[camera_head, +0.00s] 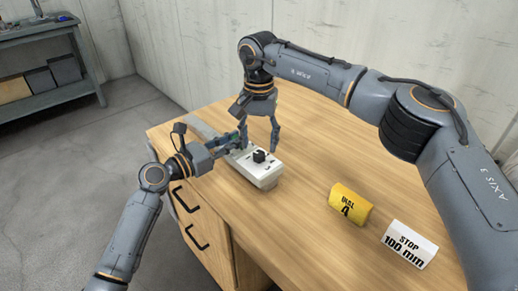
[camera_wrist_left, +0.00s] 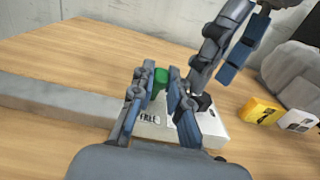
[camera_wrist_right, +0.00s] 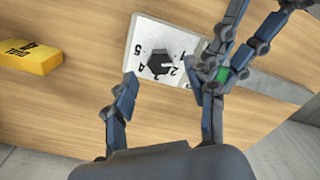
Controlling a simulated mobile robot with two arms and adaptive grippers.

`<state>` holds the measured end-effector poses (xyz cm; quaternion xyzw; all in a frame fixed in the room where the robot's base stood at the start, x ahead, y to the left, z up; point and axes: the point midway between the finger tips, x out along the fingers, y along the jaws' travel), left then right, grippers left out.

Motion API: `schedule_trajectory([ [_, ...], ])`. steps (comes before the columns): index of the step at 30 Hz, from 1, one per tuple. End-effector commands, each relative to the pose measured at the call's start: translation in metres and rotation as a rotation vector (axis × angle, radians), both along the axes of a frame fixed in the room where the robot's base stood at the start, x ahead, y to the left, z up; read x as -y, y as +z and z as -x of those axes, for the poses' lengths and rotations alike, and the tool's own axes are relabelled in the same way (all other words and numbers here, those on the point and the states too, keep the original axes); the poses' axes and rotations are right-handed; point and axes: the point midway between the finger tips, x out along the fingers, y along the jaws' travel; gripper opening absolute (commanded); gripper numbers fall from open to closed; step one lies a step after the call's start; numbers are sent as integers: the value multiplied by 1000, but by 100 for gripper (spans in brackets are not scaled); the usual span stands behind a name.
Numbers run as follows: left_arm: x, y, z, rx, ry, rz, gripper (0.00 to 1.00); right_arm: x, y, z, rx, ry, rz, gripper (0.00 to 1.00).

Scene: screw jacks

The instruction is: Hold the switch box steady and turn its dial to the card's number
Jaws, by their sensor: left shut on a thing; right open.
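The white switch box (camera_head: 261,172) lies on the wooden table, with a black dial (camera_head: 259,156) on top. In the right wrist view the dial (camera_wrist_right: 160,64) has printed numbers around it, 1 to 5; I cannot tell surely where it points. The yellow card (camera_head: 351,204) reads "DIAL 4". My left gripper (camera_head: 237,142) is shut on a green part (camera_wrist_left: 160,83) at the far end of the box; its fingers hide some of it. My right gripper (camera_wrist_right: 172,88) is open above the box, its fingers apart on either side of the dial and not gripping it.
A white block (camera_head: 409,245) reading "STOP 100 mm" stands right of the yellow card. A long grey bar (camera_wrist_left: 55,97) lies on the table beyond the box. Drawers with black handles (camera_head: 197,237) are below the table's left edge. The table's middle is clear.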

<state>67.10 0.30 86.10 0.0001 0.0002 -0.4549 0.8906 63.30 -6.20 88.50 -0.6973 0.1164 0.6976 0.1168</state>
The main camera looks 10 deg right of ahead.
Motion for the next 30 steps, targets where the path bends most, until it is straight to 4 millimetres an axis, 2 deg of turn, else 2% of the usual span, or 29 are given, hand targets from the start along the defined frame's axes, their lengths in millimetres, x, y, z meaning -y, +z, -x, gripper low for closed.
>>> schedule_trajectory([
  [1,0,-1,0,-1,1,-2,0,0,-9,1,-3,0,1,55],
  [6,-1,-1,0,-1,1,-2,0,1,-26,0,-2,-2,0,55],
  [17,-1,-1,0,-1,1,-2,0,0,-31,0,0,-2,0,55],
  [25,-1,-1,0,-1,1,-2,0,0,-31,0,0,-2,0,2],
  [30,-1,-1,0,-1,1,-2,0,0,-31,0,0,-6,1,1],
])
